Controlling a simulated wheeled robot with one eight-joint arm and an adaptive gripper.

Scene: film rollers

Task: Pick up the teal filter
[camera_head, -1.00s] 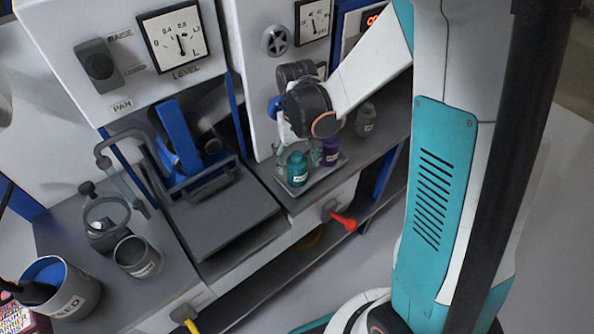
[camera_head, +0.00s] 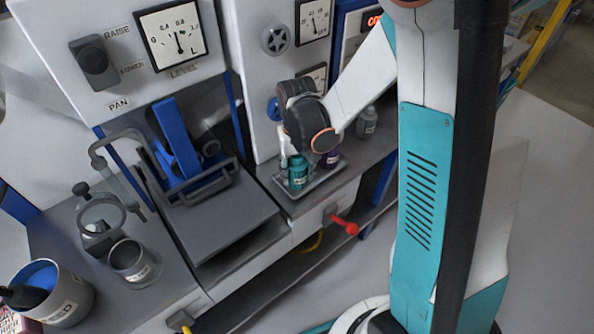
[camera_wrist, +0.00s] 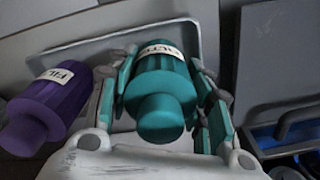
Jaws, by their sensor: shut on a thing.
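The teal filter (camera_head: 298,172) stands on a small grey tray (camera_head: 312,184) on the counter in the head view. In the wrist view the teal filter (camera_wrist: 161,88) sits between my fingers, its white label facing up. My gripper (camera_wrist: 168,95) is shut on it, with a finger against each side. In the head view my gripper (camera_head: 290,160) reaches down at the filter and is partly hidden by my wrist. I cannot tell whether the filter is clear of the tray.
A purple filter (camera_wrist: 48,108) stands close beside, at the left in the wrist view; it also shows in the head view (camera_head: 331,158). A grey bottle (camera_head: 367,122) stands behind to the right. A red-handled valve (camera_head: 345,225) juts out below the counter edge.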

